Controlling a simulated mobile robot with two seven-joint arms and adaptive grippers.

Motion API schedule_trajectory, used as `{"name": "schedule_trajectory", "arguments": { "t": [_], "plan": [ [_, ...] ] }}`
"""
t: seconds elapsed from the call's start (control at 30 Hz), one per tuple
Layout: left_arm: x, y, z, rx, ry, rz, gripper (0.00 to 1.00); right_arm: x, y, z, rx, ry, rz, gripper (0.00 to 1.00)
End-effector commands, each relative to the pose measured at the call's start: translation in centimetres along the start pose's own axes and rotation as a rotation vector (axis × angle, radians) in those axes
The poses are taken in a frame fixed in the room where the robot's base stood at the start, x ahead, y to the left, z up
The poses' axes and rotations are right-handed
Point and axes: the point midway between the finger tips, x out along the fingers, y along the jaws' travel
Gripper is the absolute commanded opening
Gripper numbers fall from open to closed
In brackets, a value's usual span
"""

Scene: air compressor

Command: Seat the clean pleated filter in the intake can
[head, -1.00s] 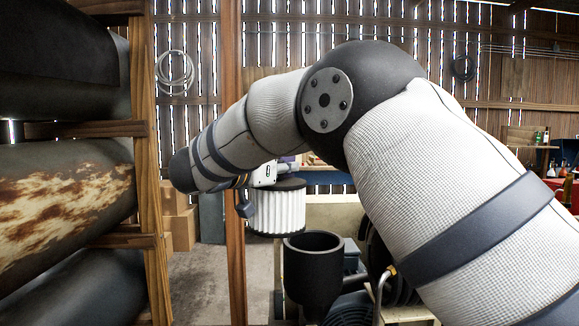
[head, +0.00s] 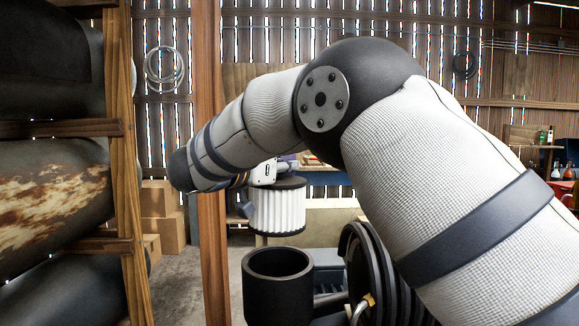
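The white pleated filter (head: 277,211) with dark end caps hangs upright below my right gripper (head: 262,188). The gripper is mostly hidden behind my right forearm, and its visible part meets the filter's upper left side. It appears shut on the filter, though the finger contact is largely hidden. The black intake can (head: 278,290) stands open-topped at the bottom centre. In the picture the filter is above the can's mouth, with a gap between them; the distance in depth is hard to judge. My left gripper is not in view.
A black ribbed compressor part (head: 362,262) and a brass fitting (head: 368,300) are right of the can. A wooden post (head: 211,200) and a rack with large rusty cylinders (head: 50,215) stand at left. Cardboard boxes (head: 160,215) sit behind.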

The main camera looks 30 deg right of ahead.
Motion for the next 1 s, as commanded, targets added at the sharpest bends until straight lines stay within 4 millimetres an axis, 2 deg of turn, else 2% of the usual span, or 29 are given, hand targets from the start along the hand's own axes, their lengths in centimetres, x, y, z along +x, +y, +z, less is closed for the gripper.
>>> {"name": "schedule_trajectory", "arguments": {
  "t": [0.13, 0.23, 0.63, 1.0],
  "plan": [
    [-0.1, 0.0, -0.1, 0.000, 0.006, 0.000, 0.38, -0.1, 0.0, -0.2, -0.003, 0.008, -0.036, 0.00],
    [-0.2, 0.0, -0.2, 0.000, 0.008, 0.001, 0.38, -0.3, -0.2, -0.2, -0.014, 0.022, -0.144, 0.00],
    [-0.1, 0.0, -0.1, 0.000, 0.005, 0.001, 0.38, 0.1, -0.5, 4.7, -0.017, 0.024, -0.159, 0.00],
    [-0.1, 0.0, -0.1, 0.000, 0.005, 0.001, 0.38, 0.2, -0.4, 5.7, -0.014, 0.025, -0.158, 0.00]
  ]
}}
